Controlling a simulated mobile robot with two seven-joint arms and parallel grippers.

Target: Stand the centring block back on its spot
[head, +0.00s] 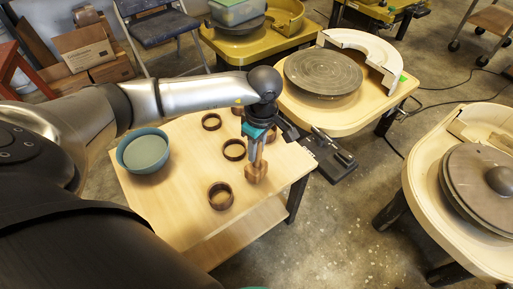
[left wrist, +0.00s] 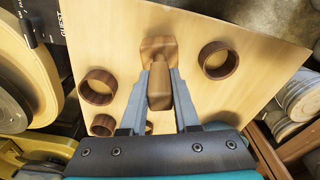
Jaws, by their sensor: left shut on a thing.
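The centring block (head: 257,173) is a brown wooden piece with a wider foot and a narrower grip. My left gripper (head: 257,152) points down and is shut on its grip, near the right edge of the small wooden table (head: 185,215). In the left wrist view the block (left wrist: 158,48) shows beyond the fingertips (left wrist: 160,85), with its foot towards the table. I cannot tell whether the foot touches the table. My right gripper is not in view.
Several dark wooden rings stand around the block, among them one in front (head: 220,195) and one to its left (head: 234,150). A teal bowl (head: 144,152) is at the table's left. A black tool stand (head: 330,155) is beyond the right edge. Pottery wheels (head: 323,72) stand behind.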

